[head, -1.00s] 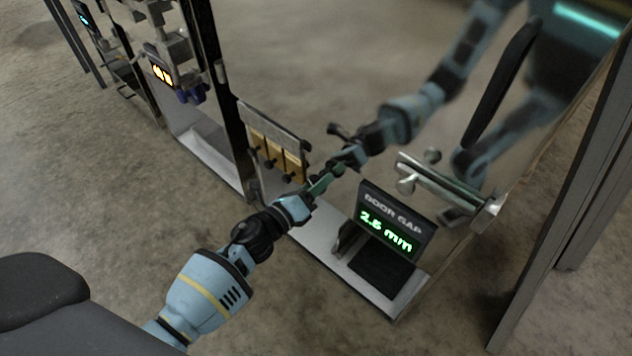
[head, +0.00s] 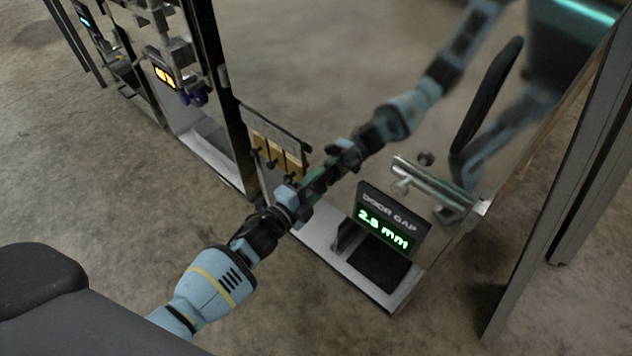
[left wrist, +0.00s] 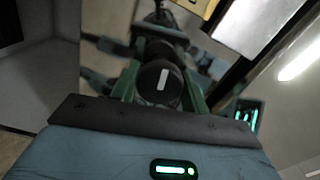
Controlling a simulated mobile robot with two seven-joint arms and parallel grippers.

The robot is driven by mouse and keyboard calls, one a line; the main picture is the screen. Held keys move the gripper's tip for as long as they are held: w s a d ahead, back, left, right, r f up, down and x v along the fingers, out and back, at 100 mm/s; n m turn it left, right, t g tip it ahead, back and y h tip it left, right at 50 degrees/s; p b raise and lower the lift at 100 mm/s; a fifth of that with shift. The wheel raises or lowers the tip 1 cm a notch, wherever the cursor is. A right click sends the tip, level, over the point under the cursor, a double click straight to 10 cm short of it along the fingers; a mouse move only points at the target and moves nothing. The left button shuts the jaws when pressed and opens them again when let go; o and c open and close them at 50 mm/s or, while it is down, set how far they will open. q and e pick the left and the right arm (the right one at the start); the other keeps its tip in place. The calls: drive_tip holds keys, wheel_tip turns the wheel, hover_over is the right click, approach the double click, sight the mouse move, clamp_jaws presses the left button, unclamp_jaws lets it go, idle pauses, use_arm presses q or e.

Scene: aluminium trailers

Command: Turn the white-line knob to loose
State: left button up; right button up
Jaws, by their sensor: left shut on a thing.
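The white-line knob (left wrist: 160,86) is a round black knob with a short white line, close to upright in the left wrist view. It sits between the green fingers of my left gripper (left wrist: 158,92), which is shut on it. In the head view my left gripper (head: 318,180) reaches from the lower left to the polished panel. The knob is hidden there behind the fingers. The arm in the upper right of the head view is a mirrored image in the panel. I cannot see any loose marking. My right gripper is not in view.
A door gap display (head: 385,222) with green digits stands right of the gripper on a metal ledge (head: 325,238). A metal bar handle (head: 432,184) is on the panel. Brass plates with small dark knobs (head: 276,156) lie left of the gripper. Grey posts stand at far right.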

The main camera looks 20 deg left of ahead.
use_arm(q)
drive_tip(key=shift+n, duration=0.6)
drive_tip(key=shift+n+p, duration=0.3)
drive_tip(key=shift+n, duration=0.2)
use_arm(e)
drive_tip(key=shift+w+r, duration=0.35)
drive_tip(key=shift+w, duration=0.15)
use_arm(q)
drive_tip(key=o, duration=1)
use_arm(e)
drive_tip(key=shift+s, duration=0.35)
use_arm(q)
drive_tip(key=p+v, duration=0.1)
drive_tip(key=v, duration=0.7)
drive_tip(key=shift+p, duration=0.4)
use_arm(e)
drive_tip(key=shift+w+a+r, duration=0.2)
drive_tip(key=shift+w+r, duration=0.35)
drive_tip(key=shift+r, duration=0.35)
